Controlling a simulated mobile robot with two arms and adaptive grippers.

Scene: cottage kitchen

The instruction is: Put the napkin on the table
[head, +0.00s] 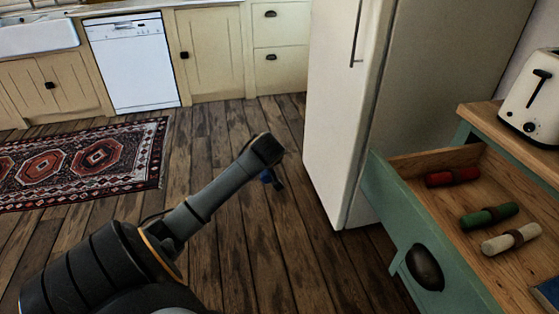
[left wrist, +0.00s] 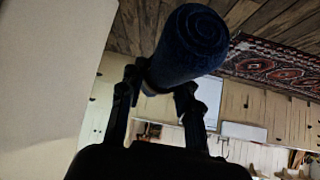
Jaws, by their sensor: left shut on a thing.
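A dark blue rolled napkin (left wrist: 188,45) is held between the two fingers of my left gripper (left wrist: 158,92) in the left wrist view. Its round, spiral end points toward the camera. In the head view only a small dark blue part (head: 267,177) shows below the end of my left arm, above the wooden floor. My right gripper is not in view. No table is clearly visible.
The open green drawer (head: 400,205) juts out at the right, below a counter with a toaster (head: 533,97). A white fridge (head: 338,110) stands beside it. A blue item (head: 547,292) shows at the drawer's near corner. Wooden floor and a patterned rug (head: 85,160) lie clear at the left.

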